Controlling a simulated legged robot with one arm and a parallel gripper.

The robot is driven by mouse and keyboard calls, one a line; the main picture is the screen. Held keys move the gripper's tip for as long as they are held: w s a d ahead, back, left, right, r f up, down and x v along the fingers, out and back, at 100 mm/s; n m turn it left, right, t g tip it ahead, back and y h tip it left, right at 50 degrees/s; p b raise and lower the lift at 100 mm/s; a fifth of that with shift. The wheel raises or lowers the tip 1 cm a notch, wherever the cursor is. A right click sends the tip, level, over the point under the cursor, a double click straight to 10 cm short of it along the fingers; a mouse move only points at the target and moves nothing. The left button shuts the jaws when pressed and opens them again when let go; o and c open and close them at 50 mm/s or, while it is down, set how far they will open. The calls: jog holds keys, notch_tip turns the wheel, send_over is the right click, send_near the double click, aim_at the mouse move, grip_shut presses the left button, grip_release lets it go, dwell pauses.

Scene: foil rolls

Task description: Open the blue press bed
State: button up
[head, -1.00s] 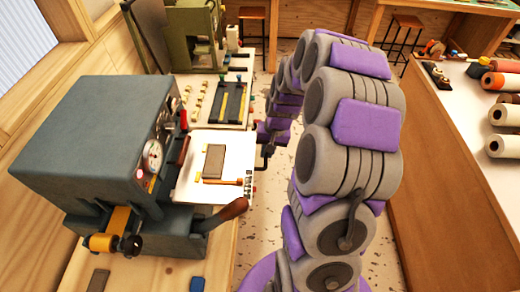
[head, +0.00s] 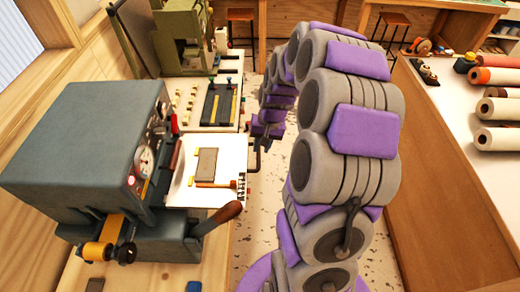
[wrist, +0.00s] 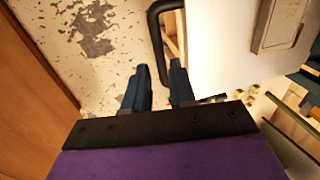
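The blue-grey press (head: 85,135) stands at left, with a round gauge on its front. Its white bed (head: 230,150) sticks out to the right, carrying a grey block (head: 207,163). A black handle (head: 256,158) is on the bed's outer edge. My gripper (head: 264,138) is beside that edge, small and partly hidden by my arm. In the wrist view, my gripper's two dark fingers (wrist: 159,78) are apart, and the black handle (wrist: 153,27) reaches down between them. I cannot tell whether they touch it. The white bed (wrist: 225,60) is right of the handle.
A green machine (head: 165,45) stands behind the press, with a tooling board (head: 215,105) in front of it. A brown-handled lever (head: 218,218) projects below the bed. A bench with rolls (head: 498,110) stands at right. Speckled floor lies between the benches.

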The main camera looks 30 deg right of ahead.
notch_tip(320, 180, up, 14)
jog(key=s+d, duration=0.1)
jog(key=d, duration=0.1)
jog(key=shift+s+f+p, duration=0.15)
jog(key=shift+s+p, duration=0.05)
jog(key=shift+p, duration=0.2)
jog(key=s+a+f+n+g+b, duration=0.2)
jog(key=s+a+n+b, duration=0.15)
jog(key=s+a, duration=0.95)
jog(key=s+a+f+n, duration=0.1)
jog(key=s+a, duration=0.1)
jog(key=s, duration=0.2)
jog(key=s+a+f+n+h+b, duration=0.1)
jog(key=s+a+f, duration=0.1)
jog(key=s, duration=0.2)
jog(key=s+a+f+n+g+b, duration=0.1)
jog(key=s+a, duration=0.2)
jog(key=s, duration=0.1)
jog(key=shift+s+f+h, duration=0.3)
jog(key=shift+s+h, duration=0.1)
jog(key=shift+s, duration=0.1)
